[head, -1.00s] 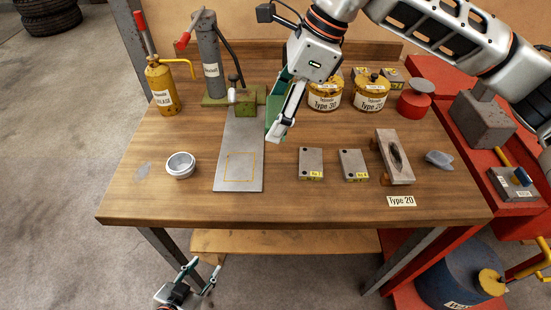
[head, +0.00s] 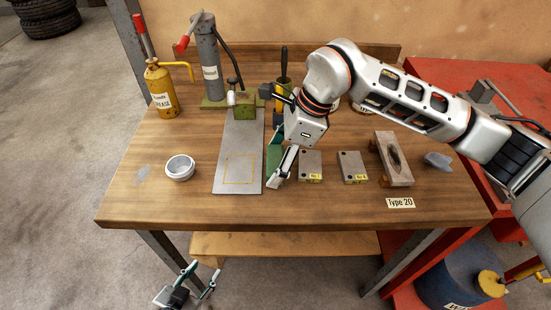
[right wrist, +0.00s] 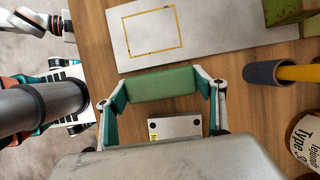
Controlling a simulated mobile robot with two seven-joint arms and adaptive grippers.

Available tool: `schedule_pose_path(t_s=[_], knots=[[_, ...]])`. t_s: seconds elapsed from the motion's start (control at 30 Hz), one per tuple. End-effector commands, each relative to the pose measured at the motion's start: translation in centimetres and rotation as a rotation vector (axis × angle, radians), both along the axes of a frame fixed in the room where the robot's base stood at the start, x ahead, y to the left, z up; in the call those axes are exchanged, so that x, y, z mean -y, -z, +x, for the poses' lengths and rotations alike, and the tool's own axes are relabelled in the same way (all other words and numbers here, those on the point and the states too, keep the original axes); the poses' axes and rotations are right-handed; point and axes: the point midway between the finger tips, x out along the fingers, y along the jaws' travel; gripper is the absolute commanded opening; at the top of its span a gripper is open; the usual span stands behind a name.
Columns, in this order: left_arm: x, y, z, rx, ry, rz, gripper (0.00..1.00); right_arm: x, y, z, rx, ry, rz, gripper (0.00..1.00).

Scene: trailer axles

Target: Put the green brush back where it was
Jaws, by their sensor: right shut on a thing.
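The green brush shows in the right wrist view (right wrist: 163,84) as a green block lying across between the fingers of my right gripper (right wrist: 162,92), which is shut on it. In the head view the brush (head: 274,150) is mostly hidden behind my right gripper (head: 282,172). It is held over the wooden bench, just right of the grey plate (head: 238,130) with a yellow outlined square. I cannot tell whether it touches the bench. My left gripper (head: 188,286) is open and empty, low in front of the bench.
Two small grey labelled blocks (head: 311,166) (head: 353,167) lie right of my right gripper. A white cup (head: 180,168) stands left of the plate. A block with a dark oval (head: 393,158) is further right. A yellow-handled tool (right wrist: 298,73) and a labelled tin (right wrist: 306,142) are nearby.

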Motion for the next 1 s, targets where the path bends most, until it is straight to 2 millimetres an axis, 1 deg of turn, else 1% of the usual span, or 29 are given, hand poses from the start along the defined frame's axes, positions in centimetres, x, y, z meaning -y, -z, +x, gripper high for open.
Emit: schedule_pose_path(t_s=[0.13, 0.27, 0.3, 0.33, 0.37, 0.73, 0.87, 1.0], knots=[[0.0, 0.0, 0.0, 0.0, 0.0, 0.0, 0.4, 0.0, -0.1, 0.0, 0.001, -0.001, 0.001, 0.38], [0.0, 0.1, 0.0, 0.0, 0.0, 0.0, 0.4, 0.0, 0.2, 0.0, 0.001, 0.0, 0.0, 0.38], [0.0, 0.1, 0.0, 0.001, 0.0, 0.0, 0.4, 0.0, 0.2, 0.0, 0.001, 0.0, 0.0, 0.74], [0.0, 0.0, 0.0, 0.001, 0.0, 0.0, 0.4, 0.0, 0.2, 0.0, 0.001, 0.0, 0.0, 0.82], [0.0, 0.0, 0.0, 0.001, 0.0, 0.0, 0.4, 0.0, 0.2, 0.0, 0.001, 0.0, 0.0, 0.85], [0.0, -0.3, 0.2, 0.006, 0.0, -0.001, 0.4, 0.0, -0.1, 0.0, 0.001, -0.001, 0.0, 0.85], [0.0, -0.3, 0.2, 0.006, 0.0, -0.001, 0.4, 0.5, -1.2, 0.1, 0.005, 0.001, -0.001, 0.85], [0.0, -0.2, 0.1, 0.004, 0.0, -0.001, 0.4, 1.5, -3.6, 0.2, 0.006, 0.002, -0.001, 0.85]])
